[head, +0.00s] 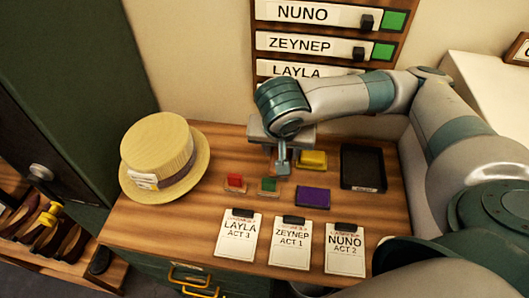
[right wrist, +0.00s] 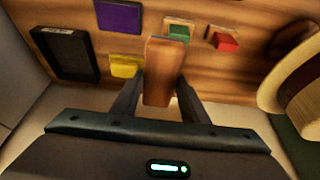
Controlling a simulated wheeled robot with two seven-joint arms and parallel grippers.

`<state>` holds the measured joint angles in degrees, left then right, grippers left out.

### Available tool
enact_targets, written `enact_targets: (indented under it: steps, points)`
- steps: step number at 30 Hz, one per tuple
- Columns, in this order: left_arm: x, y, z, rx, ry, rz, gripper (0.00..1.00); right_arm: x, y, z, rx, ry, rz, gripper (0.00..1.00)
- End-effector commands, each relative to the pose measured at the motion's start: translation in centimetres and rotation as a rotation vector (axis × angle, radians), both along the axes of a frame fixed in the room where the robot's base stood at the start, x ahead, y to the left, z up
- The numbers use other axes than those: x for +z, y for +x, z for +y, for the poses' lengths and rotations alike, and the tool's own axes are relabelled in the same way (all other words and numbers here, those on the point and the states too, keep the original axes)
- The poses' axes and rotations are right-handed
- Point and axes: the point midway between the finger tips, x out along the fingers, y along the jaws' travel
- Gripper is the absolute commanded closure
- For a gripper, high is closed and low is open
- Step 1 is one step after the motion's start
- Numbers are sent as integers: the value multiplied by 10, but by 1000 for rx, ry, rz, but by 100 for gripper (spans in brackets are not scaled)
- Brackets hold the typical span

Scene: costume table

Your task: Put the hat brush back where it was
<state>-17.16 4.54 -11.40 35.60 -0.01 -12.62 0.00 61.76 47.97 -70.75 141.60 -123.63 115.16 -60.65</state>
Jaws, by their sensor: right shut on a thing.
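My right gripper (head: 283,168) is over the back middle of the wooden table (head: 228,222). In the right wrist view its two fingers (right wrist: 158,97) are shut on a brown wooden piece (right wrist: 164,62), which I take to be the hat brush; no bristles show. In the head view the gripper hides this piece, and I cannot tell whether it touches the table. A straw hat (head: 160,145) with a dark band and a white tag sits at the table's left; its edge also shows in the right wrist view (right wrist: 290,85). My left gripper is not in view.
Near the gripper are a yellow pad (head: 313,160), a purple pad (head: 313,197), a green block (head: 269,185), a red block (head: 235,181) and a black tray (head: 363,168). Three name cards (head: 291,243) line the front. A name board (head: 320,40) hangs behind.

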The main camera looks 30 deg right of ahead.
Motion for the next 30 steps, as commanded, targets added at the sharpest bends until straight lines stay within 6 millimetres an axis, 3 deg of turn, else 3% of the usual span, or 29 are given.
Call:
enact_targets:
  steps: [3,11,21,30]
  points:
    - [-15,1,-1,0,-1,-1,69,-8,7,0,-1,1,-1,78]
    - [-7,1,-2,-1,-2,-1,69,-21,33,-2,-4,2,4,78]
    - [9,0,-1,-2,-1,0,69,-50,87,-5,-2,1,4,78]
    - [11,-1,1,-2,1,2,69,-59,99,-6,1,0,0,78]
